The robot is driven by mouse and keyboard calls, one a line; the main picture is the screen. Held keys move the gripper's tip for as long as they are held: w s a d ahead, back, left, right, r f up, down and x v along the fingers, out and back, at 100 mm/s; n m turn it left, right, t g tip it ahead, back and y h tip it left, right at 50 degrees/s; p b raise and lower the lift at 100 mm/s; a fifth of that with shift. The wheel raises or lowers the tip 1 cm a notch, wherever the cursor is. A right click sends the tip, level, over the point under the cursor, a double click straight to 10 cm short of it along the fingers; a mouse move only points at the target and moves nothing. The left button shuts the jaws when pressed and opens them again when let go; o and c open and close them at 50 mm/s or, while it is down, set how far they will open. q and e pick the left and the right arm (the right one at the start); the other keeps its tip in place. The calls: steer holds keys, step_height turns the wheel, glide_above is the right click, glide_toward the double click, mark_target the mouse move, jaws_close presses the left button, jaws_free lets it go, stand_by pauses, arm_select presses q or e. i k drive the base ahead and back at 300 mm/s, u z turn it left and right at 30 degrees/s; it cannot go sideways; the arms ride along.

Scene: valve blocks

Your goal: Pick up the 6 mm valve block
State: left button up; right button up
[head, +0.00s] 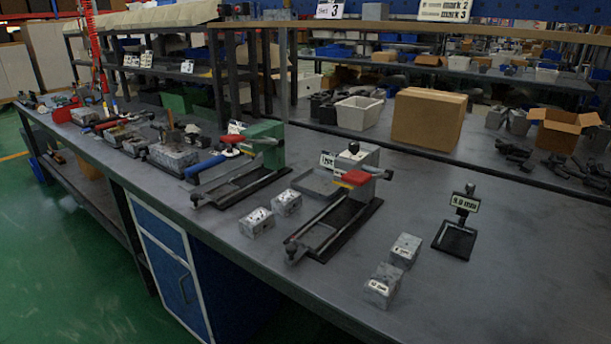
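Several small grey metal valve blocks lie on the long dark workbench (330,285). Two stand close together left of a red-handled clamp fixture: a front block (257,223) and a back block (287,203). Two more stand on the right, near the front edge: a front block (383,284) and a back block (405,251). Each has a pale label with dark marks too small to read, so I cannot tell which is the 6 mm one. A small stand with a millimetre sign (466,203) is right of them; its number is unclear. Neither of my grippers is in view.
The red-handled clamp fixture (335,222) stands between the block pairs. A cardboard box (428,118) and a white bin (359,112) stand behind. The bench's right front is clear.

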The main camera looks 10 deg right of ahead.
mark_target(405, 251)
steer(key=z, duration=0.55)
steer(key=k, duration=1.3)
steer(key=u, duration=0.1)
steer(key=i, duration=0.6)
steer(key=u, duration=0.45)
steer(key=i, duration=1.05)
steer(key=z, duration=0.6)
